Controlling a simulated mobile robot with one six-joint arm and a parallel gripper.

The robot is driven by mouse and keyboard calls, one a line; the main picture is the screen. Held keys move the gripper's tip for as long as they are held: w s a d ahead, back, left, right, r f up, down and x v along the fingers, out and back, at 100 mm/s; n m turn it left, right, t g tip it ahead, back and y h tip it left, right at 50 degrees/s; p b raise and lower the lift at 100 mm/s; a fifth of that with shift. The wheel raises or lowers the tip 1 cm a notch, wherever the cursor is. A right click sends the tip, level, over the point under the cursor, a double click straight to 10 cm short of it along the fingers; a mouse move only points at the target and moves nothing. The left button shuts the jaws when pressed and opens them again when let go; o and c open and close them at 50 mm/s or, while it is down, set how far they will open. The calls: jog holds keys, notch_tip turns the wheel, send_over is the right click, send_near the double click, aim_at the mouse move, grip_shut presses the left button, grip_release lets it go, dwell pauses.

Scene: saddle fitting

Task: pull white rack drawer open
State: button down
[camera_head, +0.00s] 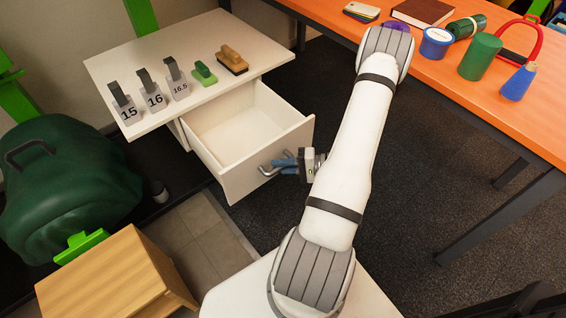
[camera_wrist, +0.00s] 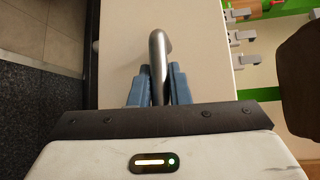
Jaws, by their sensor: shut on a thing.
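The white rack drawer (camera_head: 236,128) stands well out from the white rack (camera_head: 130,68), and its inside looks empty. Its metal handle (camera_head: 270,169) is on the front panel. My gripper (camera_head: 284,162) is at the handle, with its blue fingers on it. In the wrist view the two blue fingers of my gripper (camera_wrist: 158,88) are shut on the curved handle (camera_wrist: 159,50), one on each side. The drawer front (camera_wrist: 207,60) fills the middle of that view. My arm hides part of the floor to the right of the drawer.
On the rack top are gauges marked 15 (camera_head: 127,109), 16 (camera_head: 152,96) and 16.5 (camera_head: 177,83), and two brushes (camera_head: 232,61). An orange table (camera_head: 440,84) stands right. A wooden box (camera_head: 110,278) and dark green bulky item (camera_head: 68,190) are left.

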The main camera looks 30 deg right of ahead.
jog(key=c, duration=1.4)
grip_release()
jog(key=shift+o, duration=0.2)
jog(key=p+v, duration=0.1)
jog(key=v, duration=0.6)
jog(key=shift+s+d, duration=0.2)
jog(key=shift+d, duration=0.05)
